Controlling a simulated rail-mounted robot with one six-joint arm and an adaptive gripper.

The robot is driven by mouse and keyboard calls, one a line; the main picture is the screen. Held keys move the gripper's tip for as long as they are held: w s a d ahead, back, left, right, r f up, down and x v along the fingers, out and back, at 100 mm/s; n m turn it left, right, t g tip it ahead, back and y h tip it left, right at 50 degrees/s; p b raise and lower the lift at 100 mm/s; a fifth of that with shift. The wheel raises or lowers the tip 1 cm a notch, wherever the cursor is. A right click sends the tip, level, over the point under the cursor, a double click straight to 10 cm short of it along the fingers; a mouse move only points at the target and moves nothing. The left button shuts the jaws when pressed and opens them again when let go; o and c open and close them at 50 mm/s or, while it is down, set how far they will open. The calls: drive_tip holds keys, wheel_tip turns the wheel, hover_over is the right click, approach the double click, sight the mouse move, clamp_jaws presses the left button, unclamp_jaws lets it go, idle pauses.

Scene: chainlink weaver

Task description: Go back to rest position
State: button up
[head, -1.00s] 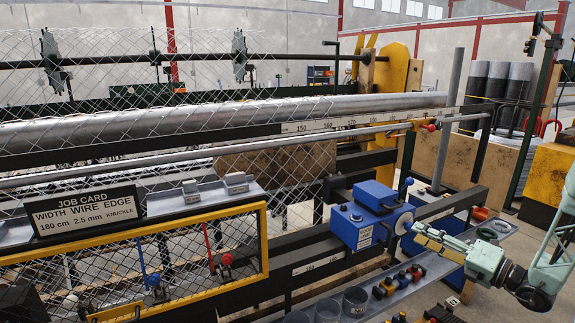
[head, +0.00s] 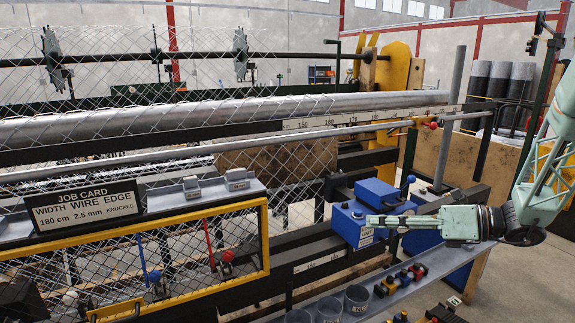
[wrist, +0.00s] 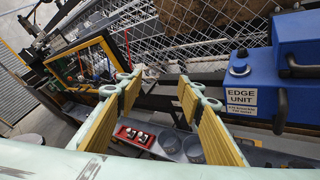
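My gripper (head: 372,221) is at the right in the head view. It points left, level, in front of the blue edge unit (head: 348,222). In the wrist view my gripper (wrist: 158,100) has its two yellow-padded fingers well apart. Nothing is between the pads; a red tray (wrist: 140,137) and grey cups show below and beyond them. The blue edge unit (wrist: 302,72) is at the right of the wrist view, beside the right finger. From these views I cannot tell whether the gripper touches the edge unit.
A grey shelf (head: 405,285) with cups (head: 356,299) and small tools lies below my gripper. The job card (head: 84,208) and yellow-framed mesh guard (head: 262,240) stand at the left. A grey upright post (head: 448,115) rises behind. Open floor shows at the right.

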drive_tip(key=s+a+r+n+g+h+b, duration=0.1)
drive_tip(key=s+a+r+n+g+h, duration=0.15)
drive_tip(key=s+a+n, duration=0.55)
drive_tip(key=s+a+r+n+g+h+b, duration=0.1)
drive_tip(key=s+a+r+n+g, duration=0.3)
drive_tip(key=s, duration=0.8)
drive_tip(key=s+d+n+t+h+b, duration=0.1)
drive_tip(key=s+d+n+h, duration=0.2)
drive_tip(key=s+n+h, duration=0.2)
drive_tip(key=s+d+n+t+h+b, duration=0.1)
drive_tip(key=s+d+n+h, duration=0.3)
drive_tip(key=s+n, duration=0.8)
drive_tip(key=shift+s+n+t+h, duration=0.3)
drive_tip(key=shift+s+t+h, duration=0.35)
drive_tip(key=shift+s, duration=3.15)
drive_tip(key=shift+d+r, duration=0.1)
